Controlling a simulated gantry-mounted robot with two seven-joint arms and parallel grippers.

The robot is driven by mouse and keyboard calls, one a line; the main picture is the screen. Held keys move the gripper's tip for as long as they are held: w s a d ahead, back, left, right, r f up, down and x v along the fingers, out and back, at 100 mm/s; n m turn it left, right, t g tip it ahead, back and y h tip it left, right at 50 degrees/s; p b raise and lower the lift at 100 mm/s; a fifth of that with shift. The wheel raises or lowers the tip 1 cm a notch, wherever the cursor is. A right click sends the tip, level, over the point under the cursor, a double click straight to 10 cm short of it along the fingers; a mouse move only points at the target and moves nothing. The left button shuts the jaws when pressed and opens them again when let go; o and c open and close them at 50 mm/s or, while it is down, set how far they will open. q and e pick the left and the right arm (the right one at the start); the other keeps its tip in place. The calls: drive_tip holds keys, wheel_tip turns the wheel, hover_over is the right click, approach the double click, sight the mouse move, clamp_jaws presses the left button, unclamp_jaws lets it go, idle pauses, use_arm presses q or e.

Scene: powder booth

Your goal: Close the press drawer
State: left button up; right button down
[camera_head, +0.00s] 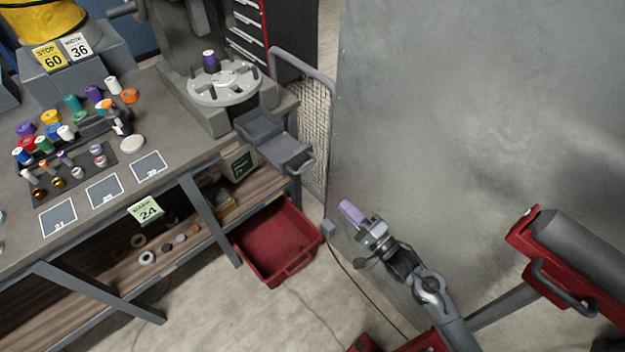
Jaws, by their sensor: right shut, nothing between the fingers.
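The press (205,118) stands at the back end of the workbench, with a round grey plate (225,92) on it. The grey press drawer (287,155) sticks out from the press's right side past the bench edge, with a handle on its outer end. It is open and looks empty. My right gripper (350,212) is shut and empty, with purple fingers, in front of and below the drawer, apart from it. My left gripper is out of view.
A red bin (276,242) stands on the floor below the drawer. A large grey metal panel (480,120) rises behind and right of my right gripper. The bench (95,210) holds several coloured pieces and marked plates. A red frame (560,275) with a grey cylinder is at right.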

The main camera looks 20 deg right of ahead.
drive_tip(key=b+x, duration=0.2)
drive_tip(key=x, duration=1.1)
drive_tip(key=shift+w, duration=0.15)
drive_tip(key=shift+a+r, duration=0.1)
